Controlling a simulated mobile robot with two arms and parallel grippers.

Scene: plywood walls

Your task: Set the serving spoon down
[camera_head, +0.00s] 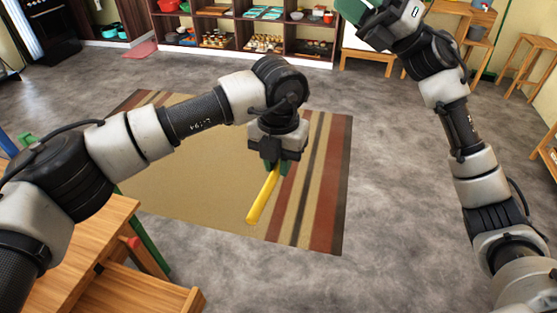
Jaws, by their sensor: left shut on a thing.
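The serving spoon (262,198) shows as a yellow, stick-like length slanting down to the left. My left gripper (276,166) is shut on its upper end and points downward. The spoon hangs in the air, with the striped rug seen behind it. Part of the spoon is hidden between the fingers. My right gripper (352,10) is raised at the top of the picture, partly cut off by the edge, with a green part showing. Whether it is open or shut cannot be seen.
A wooden table (95,240) stands at the lower left. A striped rug (190,195) lies on the grey floor (400,230). Shelves (283,38) with dishes and food stand at the back. Wooden stools (528,55) are at the right. The floor between is clear.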

